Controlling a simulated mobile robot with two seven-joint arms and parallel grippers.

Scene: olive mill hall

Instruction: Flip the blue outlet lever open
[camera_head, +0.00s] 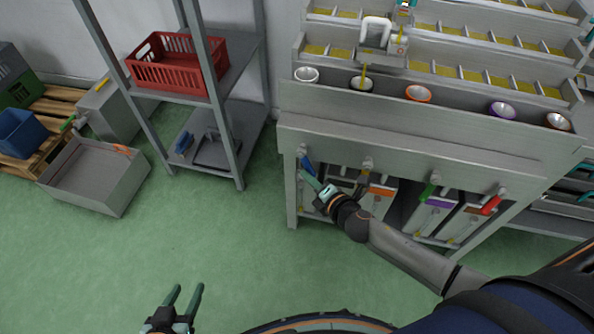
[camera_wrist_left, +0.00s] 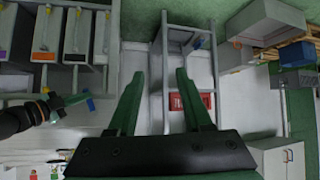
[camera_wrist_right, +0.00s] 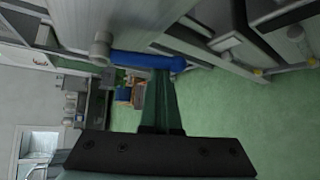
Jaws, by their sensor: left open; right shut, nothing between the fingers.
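The blue outlet lever (camera_head: 308,168) sits on the leftmost outlet under the steel trough and slants down to the right from its valve. In the right wrist view the lever (camera_wrist_right: 145,60) is a blue bar running from a pale round valve across the fingertips. My right gripper (camera_head: 316,183) is shut with nothing held, its fingertips right at the lever's free end. Whether they touch it I cannot tell. My left gripper (camera_head: 186,292) is open and empty, low over the floor at the lower left, far from the lever.
Other outlets carry a green lever (camera_head: 427,191) and a red lever (camera_head: 490,205), with metal cans below. A grey shelf (camera_head: 238,90) with a red crate (camera_head: 178,62) stands to the left. A grey bin (camera_head: 95,185) stands further left. The green floor between is clear.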

